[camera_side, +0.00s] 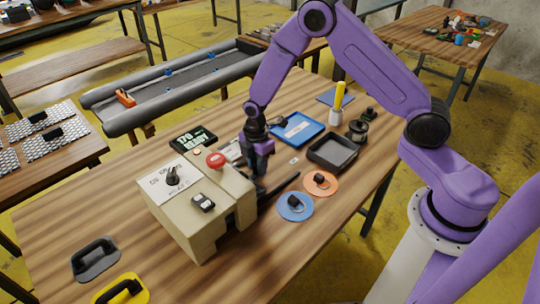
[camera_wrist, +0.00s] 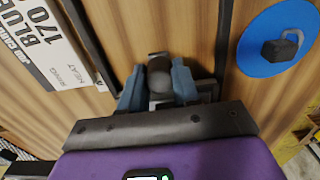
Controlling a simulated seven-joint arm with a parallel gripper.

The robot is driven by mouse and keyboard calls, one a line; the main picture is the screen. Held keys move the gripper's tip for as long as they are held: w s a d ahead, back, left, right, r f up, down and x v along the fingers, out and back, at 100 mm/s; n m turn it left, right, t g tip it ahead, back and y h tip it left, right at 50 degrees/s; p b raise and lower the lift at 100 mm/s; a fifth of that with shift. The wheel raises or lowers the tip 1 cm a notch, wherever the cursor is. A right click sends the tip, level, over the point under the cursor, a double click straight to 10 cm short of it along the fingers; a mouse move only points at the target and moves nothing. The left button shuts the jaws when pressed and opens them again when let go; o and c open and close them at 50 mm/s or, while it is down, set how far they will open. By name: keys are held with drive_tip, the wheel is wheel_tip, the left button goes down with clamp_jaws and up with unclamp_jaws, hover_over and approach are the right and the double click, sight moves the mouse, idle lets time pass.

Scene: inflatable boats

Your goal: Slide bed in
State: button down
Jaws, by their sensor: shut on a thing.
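The beige machine (camera_side: 195,205) stands on the wooden table, with a red button (camera_side: 215,160), a dial and a black rocker switch on top. Dark rails (camera_side: 280,184) run out from its side; they also show in the wrist view (camera_wrist: 222,40). My gripper (camera_side: 257,168) is low over the rails, beside the machine. In the wrist view its blue-grey fingers (camera_wrist: 158,88) are closed on a dark rounded knob (camera_wrist: 159,70) between the rails. The bed itself is mostly hidden by my gripper, so its exact position cannot be told.
A blue disc (camera_side: 295,207) and an orange disc (camera_side: 320,182), each with a black handle, lie near the rails. A dark tray (camera_side: 333,152) and blue tray (camera_side: 297,128) lie behind. A display (camera_side: 194,138) stands behind the machine.

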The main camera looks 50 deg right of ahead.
drive_tip(key=shift+a, duration=1.35)
drive_tip(key=c, duration=0.8)
unclamp_jaws()
drive_tip(key=shift+a, duration=0.1)
drive_tip(key=shift+r, duration=0.1)
drive_tip(key=shift+r, duration=0.25)
wheel_tip(320, 180, up, 17)
